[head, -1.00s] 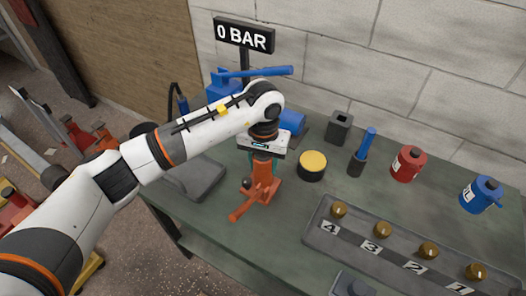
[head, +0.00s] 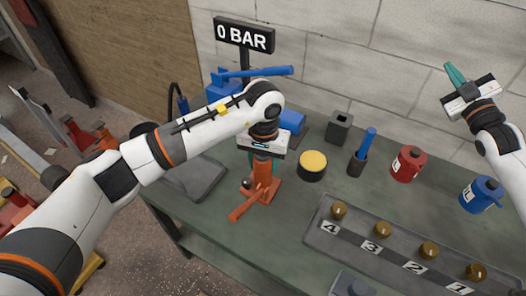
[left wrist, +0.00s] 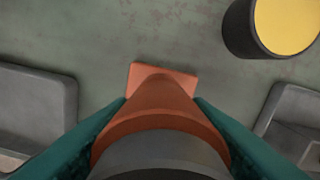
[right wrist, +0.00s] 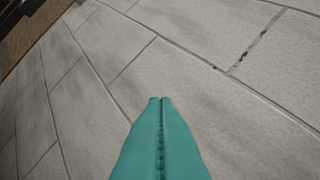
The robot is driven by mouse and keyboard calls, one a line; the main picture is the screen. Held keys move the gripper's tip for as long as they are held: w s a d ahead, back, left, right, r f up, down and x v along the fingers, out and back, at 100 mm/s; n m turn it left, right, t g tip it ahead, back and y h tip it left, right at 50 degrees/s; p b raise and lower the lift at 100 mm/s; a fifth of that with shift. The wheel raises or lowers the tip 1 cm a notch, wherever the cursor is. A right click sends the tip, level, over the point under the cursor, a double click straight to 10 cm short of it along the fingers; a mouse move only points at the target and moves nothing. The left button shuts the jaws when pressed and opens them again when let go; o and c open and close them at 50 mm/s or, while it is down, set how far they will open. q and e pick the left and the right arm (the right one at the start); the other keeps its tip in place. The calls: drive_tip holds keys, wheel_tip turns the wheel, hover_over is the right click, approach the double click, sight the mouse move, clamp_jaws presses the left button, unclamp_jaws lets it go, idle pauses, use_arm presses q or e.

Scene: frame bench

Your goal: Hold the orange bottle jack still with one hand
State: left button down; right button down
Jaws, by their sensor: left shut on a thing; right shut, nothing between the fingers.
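The orange bottle jack (head: 262,183) stands upright on the green bench top, with its orange handle sticking out toward the front left. My left gripper (head: 261,158) comes down on it from above and is shut on its upper body. In the left wrist view the teal fingers press on both sides of the jack (left wrist: 155,110), and its square base shows on the bench. My right gripper (head: 455,74) is raised at the upper right, in front of the wall. Its teal fingers (right wrist: 161,100) are together with nothing between them.
A yellow-topped black cylinder (head: 312,166) stands just right of the jack. Behind are a blue pump (head: 290,122) and a "0 BAR" sign (head: 244,36). To the right are a blue-handled tool (head: 363,153), red can (head: 408,164), blue can (head: 481,195) and numbered tray (head: 318,238).

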drive_tip(key=s+a+r+n+g+y, duration=0.15)
drive_tip(key=a+r+n+y, duration=0.25)
drive_tip(key=a+n+y, duration=0.45)
drive_tip(key=s+a+r+n+g+y, duration=0.15)
drive_tip(key=a+r+n+y, duration=0.35)
drive_tip(key=n, duration=0.6)
drive_tip(key=s+a+n+g+y, duration=0.3)
drive_tip(key=s+a+n+g, duration=0.4)
drive_tip(key=n, duration=0.5)
drive_tip(key=s+a+n+g+y, duration=0.35)
drive_tip(key=n+g, duration=0.45)
drive_tip(key=n, duration=0.3)
drive_tip(key=s+a+f+n+g+h, duration=0.4)
drive_tip(key=s+a+n+g+h, duration=0.15)
drive_tip(key=a+n, duration=0.25)
drive_tip(key=s+a+f+n+g+h, duration=0.5)
drive_tip(key=a+n+g+h, duration=0.1)
drive_tip(key=a+n+h, duration=0.15)
drive_tip(key=shift+a+f+n+t+h, duration=1.55)
drive_tip(key=shift+a+f+t+h, duration=0.1)
drive_tip(key=shift+f, duration=0.6)
drive_tip(key=shift+a+f+n+t+h, duration=1.5)
drive_tip(key=shift+a+f+n+h, duration=0.1)
drive_tip(key=shift+f, duration=0.65)
drive_tip(key=shift+a+f+n+t+h, duration=1.55)
drive_tip(key=shift+a+f+t+h, duration=0.1)
drive_tip(key=shift+f, duration=0.6)
